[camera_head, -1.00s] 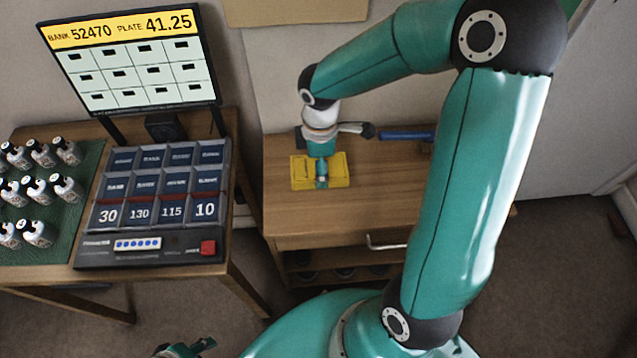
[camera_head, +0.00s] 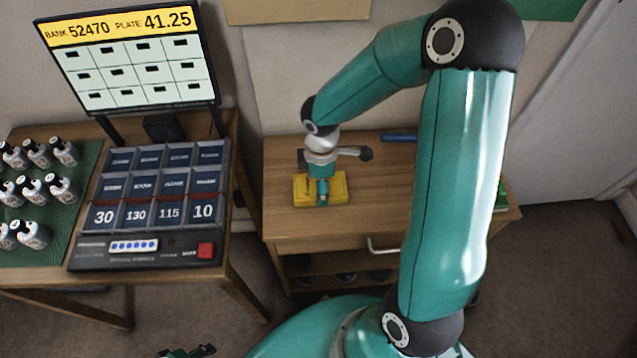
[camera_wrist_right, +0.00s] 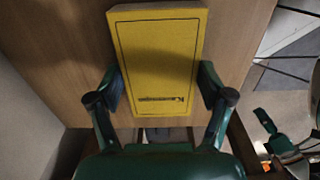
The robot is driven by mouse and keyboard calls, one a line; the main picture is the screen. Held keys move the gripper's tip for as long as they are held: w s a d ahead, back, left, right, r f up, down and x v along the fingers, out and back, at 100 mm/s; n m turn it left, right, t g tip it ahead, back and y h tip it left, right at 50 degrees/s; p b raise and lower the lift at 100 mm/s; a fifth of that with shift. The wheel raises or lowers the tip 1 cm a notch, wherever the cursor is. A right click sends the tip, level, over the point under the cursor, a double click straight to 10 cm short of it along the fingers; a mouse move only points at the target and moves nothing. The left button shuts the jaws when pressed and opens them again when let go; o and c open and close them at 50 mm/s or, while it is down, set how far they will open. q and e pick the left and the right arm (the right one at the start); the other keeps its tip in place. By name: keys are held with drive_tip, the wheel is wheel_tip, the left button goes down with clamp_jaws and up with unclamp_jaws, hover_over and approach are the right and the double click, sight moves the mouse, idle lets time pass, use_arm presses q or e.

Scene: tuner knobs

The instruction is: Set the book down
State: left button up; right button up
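The yellow book (camera_head: 335,190) is over the wooden cabinet top in the head view. It fills the middle of the right wrist view (camera_wrist_right: 160,60), cover towards the camera, with small dark print near its lower end. My right gripper (camera_head: 322,190) points down at the book. I cannot tell whether the book touches the cabinet top. My left gripper (camera_head: 190,351) shows only in part at the bottom edge of the head view, and its fingers are unclear.
The wooden cabinet (camera_head: 290,225) has clear top around the book, with a blue object (camera_head: 398,137) at the back. A desk to the left holds a display screen (camera_head: 130,60), a numbered panel (camera_head: 150,200) and several small bottles (camera_head: 30,190) on a green mat.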

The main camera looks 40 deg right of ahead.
drive_tip(key=shift+o, duration=1.3)
drive_tip(key=shift+r, duration=0.2)
wheel_tip(320, 180, up, 12)
drive_tip(key=p, duration=0.2)
drive_tip(key=shift+p, duration=0.4)
drive_tip(key=shift+s+f, duration=0.1)
drive_tip(key=shift+f, duration=0.05)
